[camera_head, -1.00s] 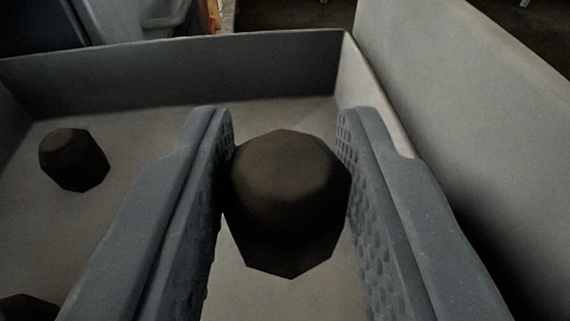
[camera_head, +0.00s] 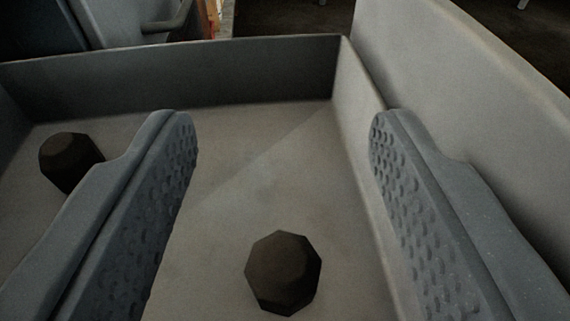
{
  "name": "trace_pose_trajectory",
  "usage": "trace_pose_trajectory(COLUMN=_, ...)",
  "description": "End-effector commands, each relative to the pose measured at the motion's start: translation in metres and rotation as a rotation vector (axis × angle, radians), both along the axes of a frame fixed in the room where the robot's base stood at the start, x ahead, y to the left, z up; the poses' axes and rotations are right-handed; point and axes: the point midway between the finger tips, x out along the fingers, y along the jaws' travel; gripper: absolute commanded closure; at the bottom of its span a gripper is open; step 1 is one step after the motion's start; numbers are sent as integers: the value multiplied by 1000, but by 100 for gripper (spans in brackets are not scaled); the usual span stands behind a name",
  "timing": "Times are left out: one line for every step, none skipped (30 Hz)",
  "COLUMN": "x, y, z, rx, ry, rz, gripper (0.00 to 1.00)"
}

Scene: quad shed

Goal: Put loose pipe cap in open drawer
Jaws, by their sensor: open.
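A dark brown faceted pipe cap (camera_head: 283,273) lies on the floor of the open grey drawer (camera_head: 180,75), near the bottom middle of the view. My gripper (camera_head: 280,135) is open and empty. Its two grey, dimpled fingers stand wide apart over the drawer, with the cap lower down in the view between them and touching neither. A second dark cap (camera_head: 68,160) sits in the drawer at the left, partly hidden behind the left finger.
The drawer's back wall and right wall (camera_head: 358,130) rise close around the fingers. A pale panel (camera_head: 470,110) stands to the right of the drawer. A dark front with a handle (camera_head: 170,20) is beyond the back wall. The drawer floor between the fingers is mostly clear.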

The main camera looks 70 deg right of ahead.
Motion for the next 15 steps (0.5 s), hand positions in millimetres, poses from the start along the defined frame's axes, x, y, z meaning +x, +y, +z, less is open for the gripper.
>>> trace_pose_trajectory(x=-1, y=8, z=4, rx=3, ry=0, rz=2, gripper=49)
trace_pose_trajectory(x=-3, y=14, z=3, rx=5, ry=2, rz=3, gripper=49)
trace_pose_trajectory(x=-5, y=22, z=4, rx=7, ry=3, rz=4, gripper=49)
trace_pose_trajectory(x=-7, y=28, z=6, rx=6, ry=3, rz=4, gripper=49)
trace_pose_trajectory(x=-8, y=33, z=8, rx=5, ry=2, rz=4, gripper=49)
trace_pose_trajectory(x=-11, y=41, z=11, rx=3, ry=1, rz=4, gripper=49)
trace_pose_trajectory(x=-12, y=48, z=12, rx=4, ry=0, rz=4, gripper=49)
trace_pose_trajectory(x=-14, y=54, z=13, rx=6, ry=1, rz=5, gripper=49)
trace_pose_trajectory(x=-16, y=62, z=14, rx=6, ry=1, rz=6, gripper=49)
trace_pose_trajectory(x=-18, y=68, z=16, rx=5, ry=0, rz=5, gripper=49)
trace_pose_trajectory(x=-20, y=73, z=18, rx=3, ry=0, rz=4, gripper=49)
trace_pose_trajectory(x=-22, y=79, z=19, rx=2, ry=-1, rz=4, gripper=49)
trace_pose_trajectory(x=-23, y=84, z=20, rx=2, ry=-1, rz=4, gripper=49)
trace_pose_trajectory(x=-24, y=89, z=21, rx=3, ry=-1, rz=4, gripper=49)
trace_pose_trajectory(x=-26, y=94, z=21, rx=3, ry=-1, rz=5, gripper=49)
